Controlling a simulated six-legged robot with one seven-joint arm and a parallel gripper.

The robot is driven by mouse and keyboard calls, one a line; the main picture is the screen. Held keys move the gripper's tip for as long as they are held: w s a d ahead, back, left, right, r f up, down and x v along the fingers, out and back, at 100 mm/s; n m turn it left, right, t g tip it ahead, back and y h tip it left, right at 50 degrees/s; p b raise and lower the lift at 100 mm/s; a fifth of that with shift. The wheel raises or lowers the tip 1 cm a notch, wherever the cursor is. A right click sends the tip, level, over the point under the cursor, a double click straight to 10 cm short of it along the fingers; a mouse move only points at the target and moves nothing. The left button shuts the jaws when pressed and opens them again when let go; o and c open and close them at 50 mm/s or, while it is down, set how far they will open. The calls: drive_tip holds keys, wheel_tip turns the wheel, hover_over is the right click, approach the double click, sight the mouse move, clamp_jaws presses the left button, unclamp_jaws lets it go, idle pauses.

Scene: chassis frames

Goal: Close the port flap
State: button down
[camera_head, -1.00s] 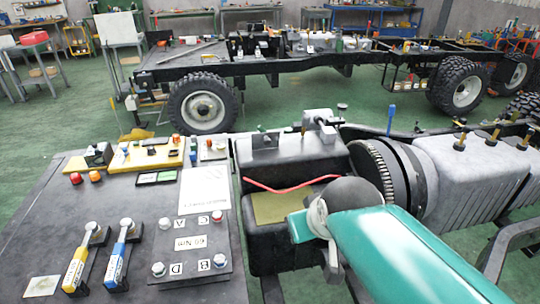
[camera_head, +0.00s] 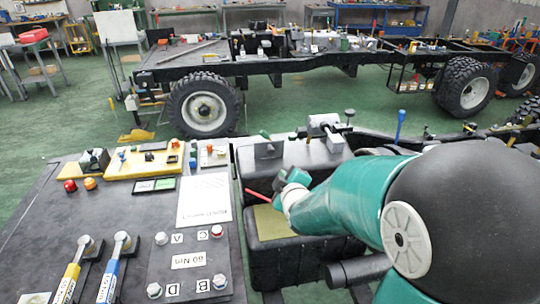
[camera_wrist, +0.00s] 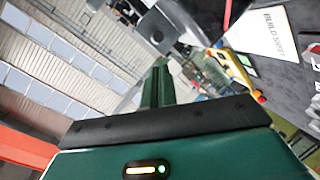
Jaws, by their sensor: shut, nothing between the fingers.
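No part is labelled as the port flap. A small dark grey upright plate (camera_head: 268,149) on top of the grey box (camera_head: 300,153) may be it, but I cannot be sure. In the head view, my gripper (camera_head: 288,179) is small, in front of the box and below the upright plate. I cannot tell whether it touches anything.
A dark bench panel (camera_head: 110,215) at left holds levers, bolts and a white sheet (camera_head: 204,199). A red hose (camera_head: 258,196) runs near my gripper above an olive plate (camera_head: 270,223). A silver clamp-like part (camera_head: 325,128) stands on the box. A truck chassis (camera_head: 300,65) stands behind across green floor.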

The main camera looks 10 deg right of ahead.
wheel_tip(320, 180, down, 6)
drive_tip(key=w+n+t, duration=0.3)
drive_tip(key=n+t, duration=0.1)
drive_tip(key=n, duration=0.1)
drive_tip(key=n+t, duration=0.1)
drive_tip(key=n, duration=0.1)
approach(271, 152)
drive_tip(key=w, duration=0.6)
drive_tip(key=shift+w+r, duration=0.4)
drive_tip(key=shift+w+r, duration=0.1)
